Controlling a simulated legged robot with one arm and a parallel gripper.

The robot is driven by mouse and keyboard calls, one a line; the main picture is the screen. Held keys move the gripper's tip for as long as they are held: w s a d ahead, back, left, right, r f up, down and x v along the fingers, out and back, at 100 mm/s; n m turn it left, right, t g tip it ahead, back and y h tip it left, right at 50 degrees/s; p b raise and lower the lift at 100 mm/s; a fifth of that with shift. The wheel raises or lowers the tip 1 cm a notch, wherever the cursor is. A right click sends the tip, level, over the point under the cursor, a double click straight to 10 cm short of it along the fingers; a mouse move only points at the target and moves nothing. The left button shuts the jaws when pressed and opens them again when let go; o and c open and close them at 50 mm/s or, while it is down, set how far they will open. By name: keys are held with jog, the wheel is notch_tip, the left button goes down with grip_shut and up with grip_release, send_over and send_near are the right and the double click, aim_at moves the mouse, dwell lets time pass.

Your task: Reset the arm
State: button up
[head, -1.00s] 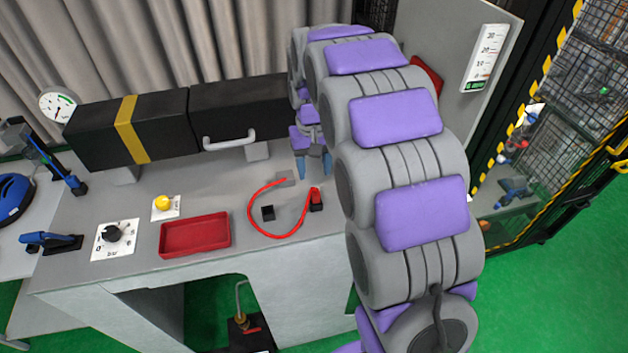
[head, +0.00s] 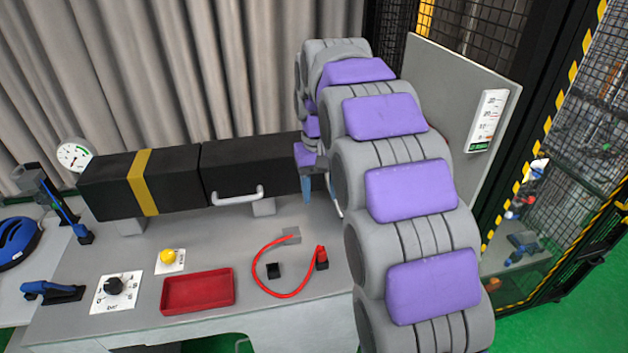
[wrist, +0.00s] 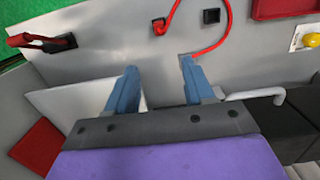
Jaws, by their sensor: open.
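My gripper (wrist: 160,85) shows in the wrist view with its two blue fingers spread apart and nothing between them. In the head view my gripper (head: 322,190) hangs above the bench, right of the black box with the silver handle, and is partly hidden by my purple-padded grey arm. The arm arches over the right side of the bench. The red cable (head: 268,282) lies in a curve on the bench top, below and left of my gripper. Its red plug (head: 321,257) is at a small black socket, and the other end is at a grey block (head: 291,235).
The black box with a yellow band (head: 145,182) spans the back of the bench. A red tray (head: 198,290), yellow button (head: 168,256), black knob (head: 114,286) and gauge (head: 73,155) are on the left. An upright grey panel (head: 460,100) and mesh fence stand right.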

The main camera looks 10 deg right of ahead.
jog(key=shift+s, duration=0.1)
jog(key=s+f+b, duration=0.2)
jog(key=s+f, duration=0.3)
jog(key=s, duration=0.7)
jog(key=s+f+b, duration=0.3)
jog(key=s+f, duration=0.2)
jog(key=s, duration=0.7)
jog(key=s+f+b, duration=0.3)
jog(key=s+f, duration=0.3)
jog(key=s, duration=0.6)
jog(key=shift+g, duration=0.4)
